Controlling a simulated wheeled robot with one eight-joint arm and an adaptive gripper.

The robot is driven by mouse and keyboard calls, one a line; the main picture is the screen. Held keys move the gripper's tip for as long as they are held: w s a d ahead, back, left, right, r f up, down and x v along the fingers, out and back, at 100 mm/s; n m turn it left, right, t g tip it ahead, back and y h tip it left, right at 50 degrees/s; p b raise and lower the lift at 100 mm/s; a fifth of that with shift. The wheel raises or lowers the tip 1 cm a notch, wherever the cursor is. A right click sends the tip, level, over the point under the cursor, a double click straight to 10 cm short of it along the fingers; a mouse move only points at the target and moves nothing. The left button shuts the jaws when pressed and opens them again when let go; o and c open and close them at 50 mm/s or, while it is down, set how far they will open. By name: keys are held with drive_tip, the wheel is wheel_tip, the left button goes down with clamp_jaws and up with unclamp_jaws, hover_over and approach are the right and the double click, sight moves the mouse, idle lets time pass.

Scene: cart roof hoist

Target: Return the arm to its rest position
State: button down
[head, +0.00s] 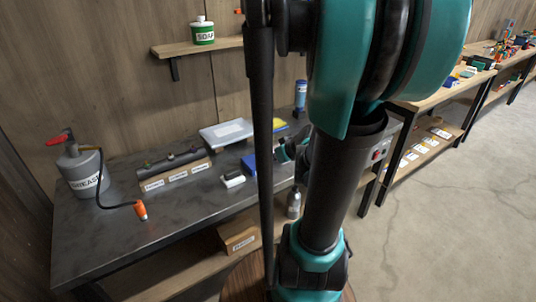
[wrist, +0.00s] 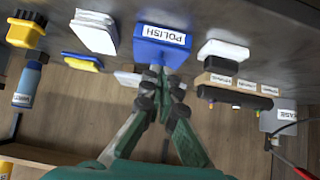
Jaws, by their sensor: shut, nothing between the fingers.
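My gripper (wrist: 158,76) is shut and empty in the wrist view, its green fingers meeting at the tips. A blue POLISH box (wrist: 162,46) shows just past the fingertips; I cannot tell how large the gap is. In the head view my teal and black arm fills the middle and hides part of the workbench (head: 95,236). Only a small part of the gripper end shows beside the arm, low over the bench.
A grey GREASE can (head: 83,176) with a hose stands at the bench's left. A labelled rack (head: 174,176), a white-topped box (head: 226,133) and a dark-and-white block (head: 232,180) are on the bench. A SOAP bottle (head: 202,33) stands on the wall shelf. Open floor (head: 460,220) lies right.

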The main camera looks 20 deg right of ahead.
drive_tip(key=s+a+f+m+g+h, duration=0.3)
drive_tip(key=s+a+f+g, duration=0.1)
drive_tip(key=s, duration=0.9)
drive_tip(key=shift+f+m+g, duration=0.3)
drive_tip(key=shift+f+g, duration=0.2)
drive_tip(key=shift+f, duration=0.65)
drive_tip(key=shift+a, duration=0.1)
